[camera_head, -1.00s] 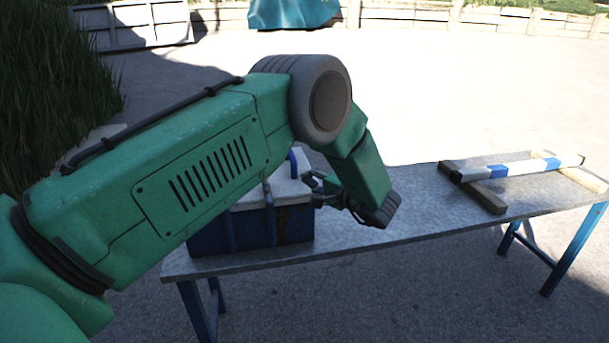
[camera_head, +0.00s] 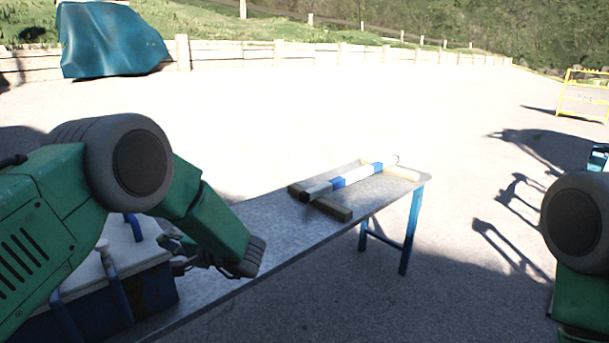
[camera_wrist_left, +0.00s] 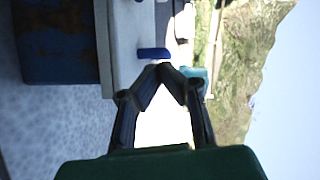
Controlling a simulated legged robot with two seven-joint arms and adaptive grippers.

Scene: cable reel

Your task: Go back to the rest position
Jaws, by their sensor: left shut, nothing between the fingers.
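My left arm comes in from the left with its elbow raised, and its forearm slopes down over the table. My left gripper (camera_head: 176,255) is partly hidden beside the blue box with a pale lid (camera_head: 158,289). In the left wrist view the two black fingers (camera_wrist_left: 164,70) meet at their tips with nothing between them. The blue box (camera_wrist_left: 60,62) shows at the upper left there, apart from the fingers. Part of my right arm shows at the right edge of the head view, but its gripper is out of the picture.
The long grey table (camera_head: 268,222) runs toward the back right. A white and blue striped bar (camera_head: 345,180) lies at its far end across a wooden piece (camera_head: 331,208). A yellow barrier (camera_head: 583,97) and a teal covered heap (camera_head: 108,40) stand on open ground.

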